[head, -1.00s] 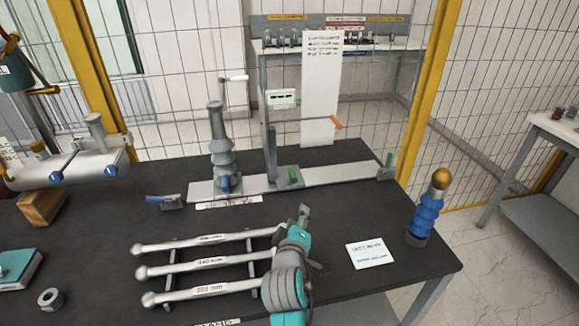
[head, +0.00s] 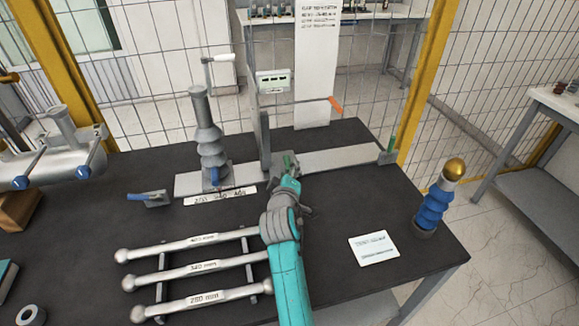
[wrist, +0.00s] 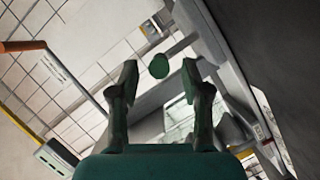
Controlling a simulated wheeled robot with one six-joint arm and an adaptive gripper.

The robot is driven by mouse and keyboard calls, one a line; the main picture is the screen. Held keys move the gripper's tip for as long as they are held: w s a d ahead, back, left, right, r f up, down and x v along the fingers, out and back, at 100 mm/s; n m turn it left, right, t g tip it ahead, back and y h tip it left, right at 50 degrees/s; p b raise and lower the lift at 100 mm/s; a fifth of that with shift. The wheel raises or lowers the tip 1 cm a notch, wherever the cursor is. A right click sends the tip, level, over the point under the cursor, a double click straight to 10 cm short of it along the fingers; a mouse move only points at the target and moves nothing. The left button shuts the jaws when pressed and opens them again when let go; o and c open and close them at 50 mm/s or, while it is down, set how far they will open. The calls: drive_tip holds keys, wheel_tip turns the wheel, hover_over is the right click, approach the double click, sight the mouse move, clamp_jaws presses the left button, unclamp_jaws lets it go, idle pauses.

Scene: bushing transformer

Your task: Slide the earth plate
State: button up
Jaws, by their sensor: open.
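The upright grey earth plate (head: 265,138) stands on a light metal rail (head: 340,158) on the black table. A small green knob (head: 287,160) shows low beside the plate. My gripper (head: 289,175) reaches over the table to this knob and partly hides it and the plate's foot. In the wrist view, my open fingers (wrist: 158,82) point at the round green knob (wrist: 158,66), which appears between the fingertips with a gap on both sides. I cannot tell how far the knob is in depth.
A grey ribbed bushing (head: 208,135) with a crank stands on the rail's left.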

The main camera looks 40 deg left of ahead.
drive_tip(key=shift+x, duration=1.55)
clamp_jaws()
